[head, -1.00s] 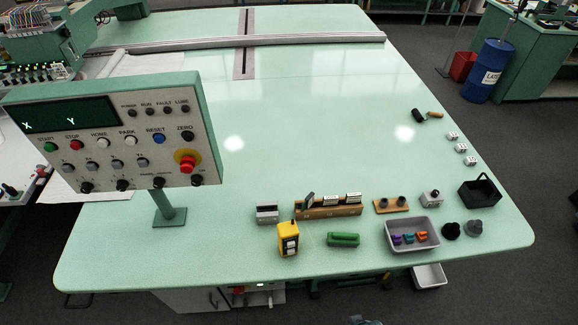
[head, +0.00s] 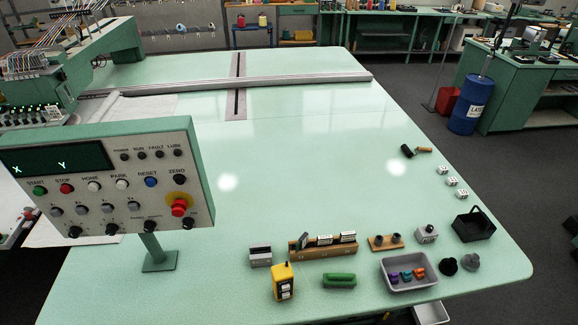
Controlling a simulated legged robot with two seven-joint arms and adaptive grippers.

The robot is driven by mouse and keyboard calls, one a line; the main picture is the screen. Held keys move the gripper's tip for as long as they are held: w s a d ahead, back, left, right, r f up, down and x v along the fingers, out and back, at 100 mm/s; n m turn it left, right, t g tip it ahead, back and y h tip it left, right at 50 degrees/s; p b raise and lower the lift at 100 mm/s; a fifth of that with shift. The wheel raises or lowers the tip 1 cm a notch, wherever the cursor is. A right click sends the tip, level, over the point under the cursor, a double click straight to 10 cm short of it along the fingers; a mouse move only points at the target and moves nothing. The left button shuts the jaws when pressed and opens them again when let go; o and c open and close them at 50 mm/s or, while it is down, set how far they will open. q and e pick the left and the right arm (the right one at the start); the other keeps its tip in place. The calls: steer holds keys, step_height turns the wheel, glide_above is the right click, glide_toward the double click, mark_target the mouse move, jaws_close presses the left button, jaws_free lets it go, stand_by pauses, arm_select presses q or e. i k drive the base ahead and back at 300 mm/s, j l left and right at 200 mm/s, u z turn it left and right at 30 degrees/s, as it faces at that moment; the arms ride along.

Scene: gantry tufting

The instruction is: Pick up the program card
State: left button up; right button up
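A wooden rack (head: 332,250) stands near the front of the green table and holds several upright card-like pieces with pale labels. A dark tilted piece (head: 304,241) sits at the rack's left end. I cannot tell for certain which piece is the program card. A small grey slotted box (head: 261,256) stands just left of the rack. Neither of my grippers shows in the head view.
A control panel (head: 103,185) on a post stands at left. A yellow handheld device (head: 283,282), a green block (head: 339,280) and a grey tray (head: 388,285) of coloured pieces lie in front of the rack. The table's middle (head: 300,180) is clear.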

mark_target(302, 241)
steer(key=j+z, duration=0.2)
steer(key=z, duration=0.15)
steer(key=j+z, duration=0.2)
steer(key=z, duration=0.15)
steer(key=j+z, duration=0.15)
steer(key=z, duration=0.2)
